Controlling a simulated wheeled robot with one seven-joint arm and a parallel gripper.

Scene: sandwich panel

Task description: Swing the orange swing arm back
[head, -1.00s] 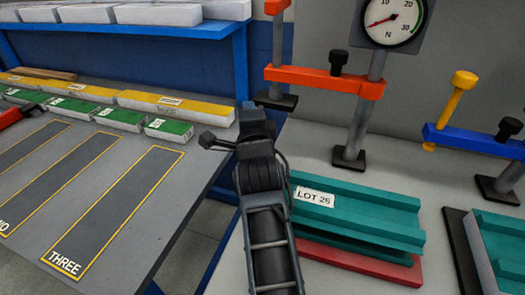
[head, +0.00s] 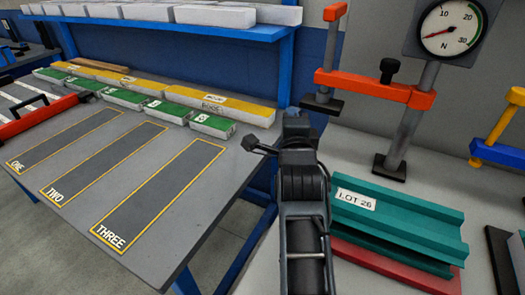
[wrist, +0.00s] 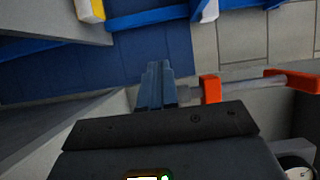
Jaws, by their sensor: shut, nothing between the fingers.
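The orange swing arm (head: 375,86) reaches left from a grey post in the head view. In the wrist view the orange part (wrist: 211,88) is right of the fingers, beside a grey rod. My gripper (head: 296,114) is left of the arm's left end in the head view and appears apart from it. Its blue-grey fingers (wrist: 156,86) are together in the wrist view with nothing between them. My wrist hides part of the bench below.
A dial gauge (head: 453,28) tops the orange arm's post. A teal block (head: 400,222) marked LOT 26 lies on a red base (head: 390,267). A blue arm (head: 496,153) with a yellow post is at right. A grey table (head: 60,185) with marked strips stands left.

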